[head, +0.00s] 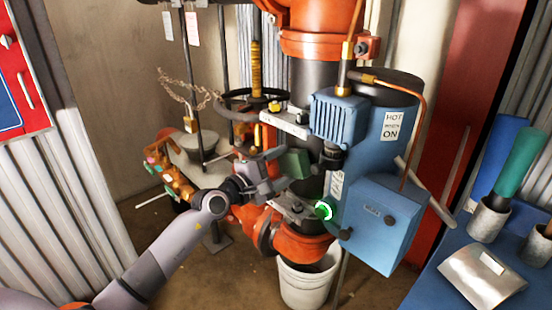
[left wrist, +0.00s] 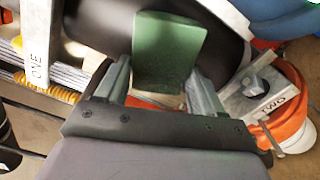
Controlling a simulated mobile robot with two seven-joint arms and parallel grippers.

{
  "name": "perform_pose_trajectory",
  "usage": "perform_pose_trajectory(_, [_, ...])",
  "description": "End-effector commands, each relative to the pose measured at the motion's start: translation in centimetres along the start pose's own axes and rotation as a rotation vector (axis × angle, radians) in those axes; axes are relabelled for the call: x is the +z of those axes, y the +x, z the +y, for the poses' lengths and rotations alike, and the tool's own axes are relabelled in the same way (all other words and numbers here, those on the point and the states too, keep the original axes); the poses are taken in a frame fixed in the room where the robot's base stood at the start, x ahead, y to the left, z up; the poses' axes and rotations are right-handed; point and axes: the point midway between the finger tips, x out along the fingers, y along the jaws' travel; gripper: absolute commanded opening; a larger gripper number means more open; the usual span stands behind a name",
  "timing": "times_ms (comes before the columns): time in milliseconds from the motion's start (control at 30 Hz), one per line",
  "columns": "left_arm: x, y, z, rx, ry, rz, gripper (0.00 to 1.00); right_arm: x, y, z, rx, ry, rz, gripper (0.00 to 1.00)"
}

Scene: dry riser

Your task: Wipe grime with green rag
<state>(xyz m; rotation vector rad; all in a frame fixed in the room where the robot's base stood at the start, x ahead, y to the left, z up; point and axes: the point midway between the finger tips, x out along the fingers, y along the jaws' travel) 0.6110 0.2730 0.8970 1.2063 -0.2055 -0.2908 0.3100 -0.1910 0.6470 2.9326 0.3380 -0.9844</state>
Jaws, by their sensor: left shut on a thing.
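The green rag (head: 296,163) looks like a flat green block and is held against or just in front of the dark vertical pipe (head: 308,190). My left gripper (head: 279,168) is shut on it, coming in from the left. In the left wrist view, the rag (left wrist: 170,50) sticks out past the two grey fingertips of the gripper (left wrist: 158,88), with the dark pipe (left wrist: 90,22) behind it. Whether rag and pipe touch, I cannot tell. I cannot make out grime apart from the pipe's dark surface. My right gripper is not in view.
A clamp marked ONE (left wrist: 40,45) and a clamp marked TWO (left wrist: 262,85) flank the rag. A blue motor box (head: 380,225) and a green-lit round part (head: 324,210) are at right. A white bucket (head: 308,285) stands below. A black handwheel (head: 235,108) is behind.

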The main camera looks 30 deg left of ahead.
Motion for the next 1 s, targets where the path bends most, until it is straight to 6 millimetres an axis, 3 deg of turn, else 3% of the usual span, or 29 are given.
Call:
perform_pose_trajectory(167, [1.7,-0.1,-0.3,-0.002,-0.003,-0.002,0.38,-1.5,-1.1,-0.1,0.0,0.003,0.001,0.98])
perform_pose_trajectory(367, [1.9,0.2,-0.7,0.0,0.001,-0.001,0.38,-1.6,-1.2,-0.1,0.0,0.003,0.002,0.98])
perform_pose_trajectory(800, [-1.4,0.1,0.2,0.002,0.003,0.001,0.38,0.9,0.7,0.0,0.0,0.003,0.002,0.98])
perform_pose_trajectory(1000, [-1.9,0.0,0.7,0.002,0.0,0.0,0.38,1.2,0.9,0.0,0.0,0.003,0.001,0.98])
